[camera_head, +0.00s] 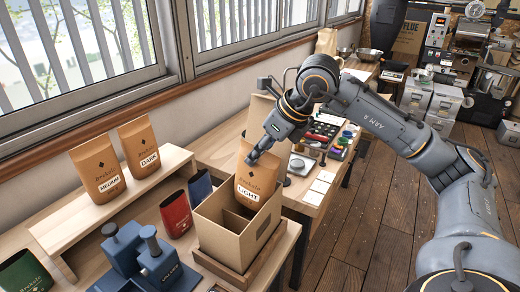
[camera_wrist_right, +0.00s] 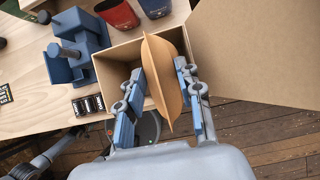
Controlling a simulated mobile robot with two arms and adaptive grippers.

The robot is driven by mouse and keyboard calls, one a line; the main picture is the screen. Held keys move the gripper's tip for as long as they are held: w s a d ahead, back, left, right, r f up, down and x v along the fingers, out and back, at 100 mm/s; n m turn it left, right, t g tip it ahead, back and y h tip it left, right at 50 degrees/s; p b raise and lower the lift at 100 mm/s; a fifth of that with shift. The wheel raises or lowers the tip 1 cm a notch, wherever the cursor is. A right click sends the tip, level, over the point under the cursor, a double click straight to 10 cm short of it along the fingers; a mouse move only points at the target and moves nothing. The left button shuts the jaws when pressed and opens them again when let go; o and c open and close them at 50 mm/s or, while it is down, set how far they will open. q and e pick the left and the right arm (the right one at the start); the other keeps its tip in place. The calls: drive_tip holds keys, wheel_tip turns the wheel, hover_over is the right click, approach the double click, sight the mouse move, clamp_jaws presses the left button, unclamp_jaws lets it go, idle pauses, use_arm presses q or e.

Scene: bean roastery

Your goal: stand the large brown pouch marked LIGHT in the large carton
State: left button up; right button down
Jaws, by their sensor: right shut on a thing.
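The large brown pouch marked LIGHT (camera_head: 258,184) is upright in the head view, its lower end at the opening of the large carton (camera_head: 222,240). I cannot tell whether its base touches the carton's floor. My right gripper (camera_head: 268,148) is shut on the pouch's upper part. In the right wrist view the pouch (camera_wrist_right: 163,75) is edge-on between the two blue-padded fingers (camera_wrist_right: 160,100), over the open carton (camera_wrist_right: 116,64). The carton has an inner divider and a raised flap (camera_wrist_right: 262,50).
The carton stands on a wooden tray (camera_head: 262,262) at the bench's corner. Brown MEDIUM (camera_head: 98,168) and DARK (camera_head: 140,158) pouches stand on a riser (camera_head: 110,208). A red pouch (camera_head: 176,213), a blue pouch (camera_head: 200,188) and a blue press-like device (camera_head: 140,260) stand close left of the carton.

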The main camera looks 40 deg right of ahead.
sight(262, 160)
wheel_tip(262, 160, down, 3)
drive_tip(key=shift+b, duration=1.1)
wheel_tip(262, 160, down, 6)
drive_tip(key=b, duration=0.5)
drive_tip(key=shift+f+b, duration=0.25)
drive_tip(key=shift+b, duration=0.1)
drive_tip(key=c, duration=0.8)
unclamp_jaws()
drive_tip(key=shift+o, duration=0.2)
drive_tip(key=shift+o, duration=1.4)
drive_tip(key=shift+r, duration=0.1)
